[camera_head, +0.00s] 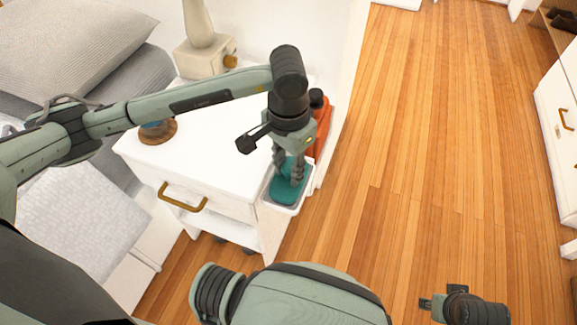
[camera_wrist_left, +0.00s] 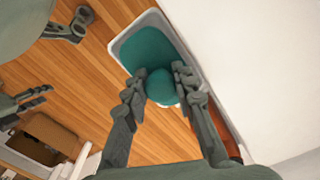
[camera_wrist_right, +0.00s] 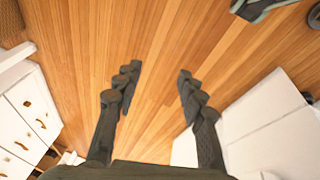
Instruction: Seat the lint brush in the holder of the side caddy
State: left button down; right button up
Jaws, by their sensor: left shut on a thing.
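The teal lint brush (camera_head: 286,192) is at the front right corner of the white nightstand. My left gripper (camera_head: 290,168) comes down from above and is shut on its rounded upper part, which also shows between the fingers in the left wrist view (camera_wrist_left: 160,86). The brush's wide flat part (camera_wrist_left: 152,48) lies within the pale rim of the side caddy's holder (camera_wrist_left: 118,46). I cannot tell whether it touches the holder's bottom. My right gripper (camera_head: 427,303) is low over the floor, far from the caddy. In the right wrist view it is open and empty (camera_wrist_right: 155,82).
An orange item (camera_head: 323,127) with a black top stands behind the holder by the nightstand (camera_head: 215,145). A lamp base (camera_head: 203,58) and a small brown-based object (camera_head: 158,131) stand on the nightstand. The bed is at left. The wooden floor (camera_head: 440,140) is clear to the right.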

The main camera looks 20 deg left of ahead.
aim_at(288, 167)
pick_arm(q)
jog(key=shift+f, duration=0.1)
jog(key=c, duration=1.6)
grip_release()
jog(key=o, duration=0.4)
jog(key=shift+r, duration=0.45)
notch_tip(288, 167, up, 12)
jog(key=shift+f+b, duration=0.25)
jog(key=shift+b, duration=0.05)
pick_arm(e)
notch_tip(288, 167, up, 2)
jog(key=shift+r, duration=0.1)
